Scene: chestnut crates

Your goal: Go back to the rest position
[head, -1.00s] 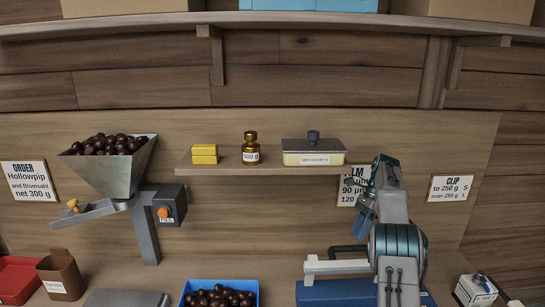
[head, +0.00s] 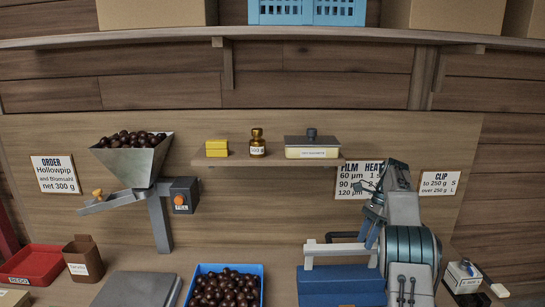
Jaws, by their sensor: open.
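My arm rises at the right of the head view. My gripper (head: 371,228) hangs from its end, pointing down and left in front of the back wall, above the blue sealer. Its fingers are small and partly overlapped by the arm; it is open, and I see nothing held. The blue sealer (head: 335,284) with its pale bar stands below, partly behind my arm.
A hopper (head: 130,165) of chestnuts stands at left. Below are a red tray (head: 50,280), a brown carton (head: 84,270), a grey plate (head: 135,290) and a blue crate (head: 262,268) of chestnuts. A small shelf (head: 225,162) holds a yellow block, brass weight and lidded box.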

